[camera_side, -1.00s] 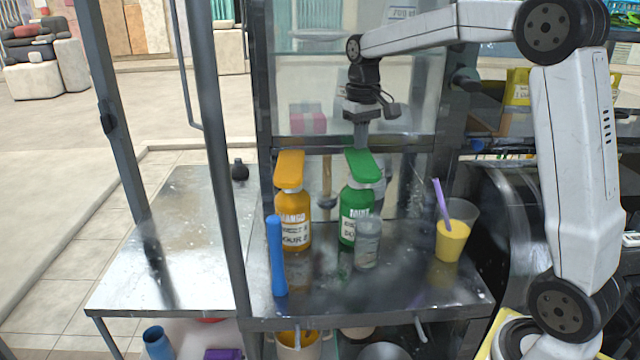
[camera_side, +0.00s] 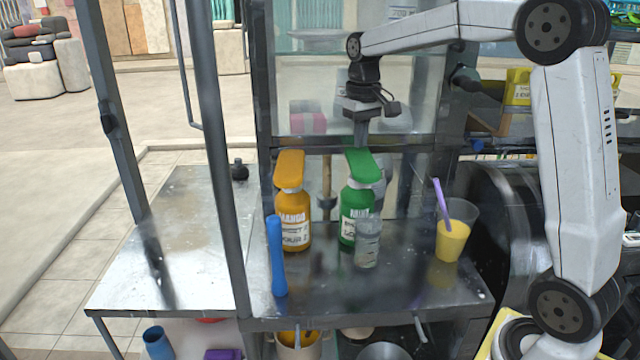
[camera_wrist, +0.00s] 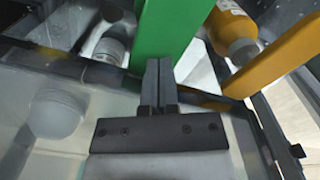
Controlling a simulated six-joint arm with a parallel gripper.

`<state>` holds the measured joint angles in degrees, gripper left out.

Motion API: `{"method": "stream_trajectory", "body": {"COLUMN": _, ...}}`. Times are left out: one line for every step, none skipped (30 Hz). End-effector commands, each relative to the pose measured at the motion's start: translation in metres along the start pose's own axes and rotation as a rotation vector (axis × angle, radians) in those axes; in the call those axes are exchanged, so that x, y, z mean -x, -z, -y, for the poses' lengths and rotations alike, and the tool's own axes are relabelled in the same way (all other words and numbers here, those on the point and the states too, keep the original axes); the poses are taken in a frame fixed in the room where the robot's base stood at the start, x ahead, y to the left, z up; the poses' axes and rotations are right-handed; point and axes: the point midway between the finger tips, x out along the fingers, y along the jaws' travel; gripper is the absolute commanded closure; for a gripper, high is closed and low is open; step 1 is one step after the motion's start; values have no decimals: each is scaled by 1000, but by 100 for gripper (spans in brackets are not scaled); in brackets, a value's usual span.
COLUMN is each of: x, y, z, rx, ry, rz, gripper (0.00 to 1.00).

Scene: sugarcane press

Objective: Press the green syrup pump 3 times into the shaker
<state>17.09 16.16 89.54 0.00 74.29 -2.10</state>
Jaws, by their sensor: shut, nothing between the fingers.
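The green syrup pump bottle (camera_side: 348,228), labelled mint, stands upright on the metal counter, its flat green pump head (camera_side: 362,165) on top. The clear shaker (camera_side: 368,243) stands upright just in front of it, under the front of the pump head. My gripper (camera_side: 361,145) is shut and empty, pointing down directly above the back of the green pump head. In the wrist view the shut fingers (camera_wrist: 159,85) overlap the edge of the green pump head (camera_wrist: 165,28); I cannot tell whether they touch it.
An orange mango pump bottle (camera_side: 292,225) stands to the left, with a blue stick (camera_side: 276,258) upright in front of it. A cup of yellow drink (camera_side: 454,232) with a purple straw stands to the right. The left side counter (camera_side: 185,240) is mostly clear.

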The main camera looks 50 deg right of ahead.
Motion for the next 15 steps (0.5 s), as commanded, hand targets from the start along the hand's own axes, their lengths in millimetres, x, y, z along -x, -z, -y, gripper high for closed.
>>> {"method": "stream_trajectory", "body": {"x": -1, "y": 0, "z": 0, "rx": 0, "ry": 0, "rz": 1, "gripper": 100}}
{"method": "stream_trajectory", "body": {"x": -2, "y": 0, "z": 0, "rx": 0, "ry": 0, "rz": 1, "gripper": 100}}
{"method": "stream_trajectory", "body": {"x": -3, "y": 0, "z": 0, "rx": 0, "ry": 0, "rz": 0, "gripper": 100}}
{"method": "stream_trajectory", "body": {"x": -4, "y": 0, "z": 0, "rx": 0, "ry": 0, "rz": 0, "gripper": 100}}
{"method": "stream_trajectory", "body": {"x": -4, "y": 0, "z": 0, "rx": 0, "ry": 0, "rz": 0, "gripper": 100}}
{"method": "stream_trajectory", "body": {"x": -6, "y": 0, "z": 0, "rx": 0, "ry": 0, "rz": 0, "gripper": 100}}
{"method": "stream_trajectory", "body": {"x": -6, "y": 0, "z": 0, "rx": 0, "ry": 0, "rz": 0, "gripper": 100}}
{"method": "stream_trajectory", "body": {"x": -7, "y": 0, "z": 0, "rx": 0, "ry": 0, "rz": 0, "gripper": 100}}
{"method": "stream_trajectory", "body": {"x": -8, "y": 0, "z": 0, "rx": 0, "ry": 0, "rz": 0, "gripper": 100}}
{"method": "stream_trajectory", "body": {"x": -9, "y": 0, "z": 0, "rx": 0, "ry": 0, "rz": 1, "gripper": 100}}
{"method": "stream_trajectory", "body": {"x": -10, "y": 0, "z": 0, "rx": 0, "ry": 0, "rz": 1, "gripper": 100}}
{"method": "stream_trajectory", "body": {"x": -10, "y": 0, "z": 0, "rx": 0, "ry": 0, "rz": 1, "gripper": 100}}
{"method": "stream_trajectory", "body": {"x": -11, "y": 0, "z": 0, "rx": 0, "ry": 0, "rz": 1, "gripper": 100}}
{"method": "stream_trajectory", "body": {"x": -12, "y": 0, "z": 0, "rx": 0, "ry": 0, "rz": 1, "gripper": 100}}
{"method": "stream_trajectory", "body": {"x": -13, "y": 0, "z": 0, "rx": 0, "ry": 0, "rz": 1, "gripper": 100}}
